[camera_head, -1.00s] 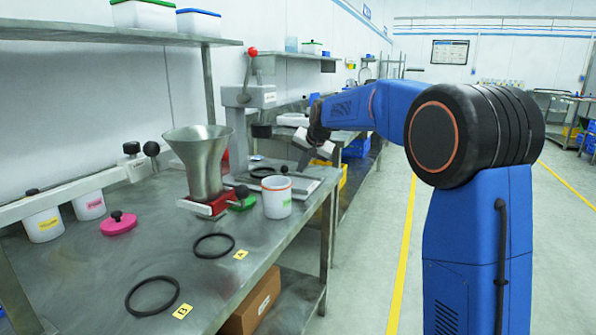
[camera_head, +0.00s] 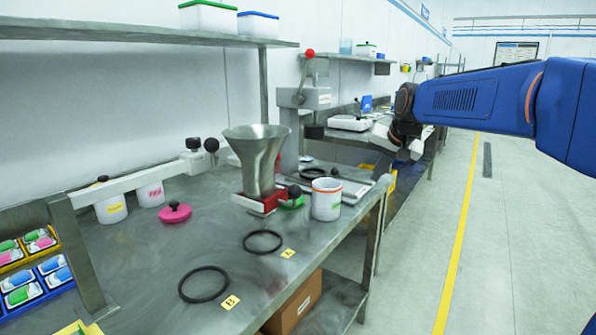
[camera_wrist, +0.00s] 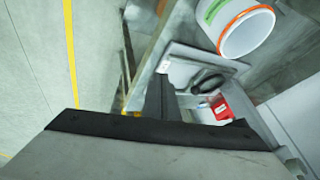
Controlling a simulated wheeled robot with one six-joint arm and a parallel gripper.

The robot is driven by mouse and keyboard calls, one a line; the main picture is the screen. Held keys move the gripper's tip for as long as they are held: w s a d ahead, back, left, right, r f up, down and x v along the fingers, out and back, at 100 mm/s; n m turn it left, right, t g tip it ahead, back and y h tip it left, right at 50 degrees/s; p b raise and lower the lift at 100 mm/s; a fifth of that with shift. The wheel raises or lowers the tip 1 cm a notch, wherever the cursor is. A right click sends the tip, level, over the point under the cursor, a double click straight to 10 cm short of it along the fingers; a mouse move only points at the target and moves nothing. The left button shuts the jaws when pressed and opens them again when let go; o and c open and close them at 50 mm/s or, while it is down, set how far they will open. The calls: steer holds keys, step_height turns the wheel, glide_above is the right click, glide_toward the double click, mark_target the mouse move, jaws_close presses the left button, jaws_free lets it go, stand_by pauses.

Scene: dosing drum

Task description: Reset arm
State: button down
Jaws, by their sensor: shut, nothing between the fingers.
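My gripper (camera_head: 384,165) shows in the head view at the right end of the steel workbench (camera_head: 150,250), pointing down beside the bench's right edge. It is shut and empty. In the wrist view my gripper (camera_wrist: 160,95) fills the lower middle. A white cup with an orange rim (camera_head: 326,200) stands on the bench to its left, apart from it; the cup also shows at the top right of the wrist view (camera_wrist: 245,30). My blue arm reaches in from the right of the head view.
A metal funnel (camera_head: 257,160) stands on a red base beside a lever press (camera_head: 290,110). Two black rings (camera_head: 203,284) and a pink knobbed lid (camera_head: 175,212) lie on the bench. Blue and yellow bins (camera_head: 40,285) are at lower left. The floor aisle (camera_head: 500,250) at right is clear.

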steer(key=s+d+f+n, duration=0.1)
steer(key=s+f, duration=0.5)
steer(key=s, duration=0.7)
steer(key=s+d+f+n+g+h, duration=0.1)
steer(key=s+f, duration=0.5)
steer(key=s, duration=0.7)
steer(key=s+d+f+n, duration=0.2)
steer(key=s+f, duration=0.4)
steer(key=s, duration=0.8)
steer(key=shift+d+f+n+g+h, duration=0.25)
steer(key=shift+f+n+g+h, duration=0.05)
steer(key=shift+g, duration=0.1)
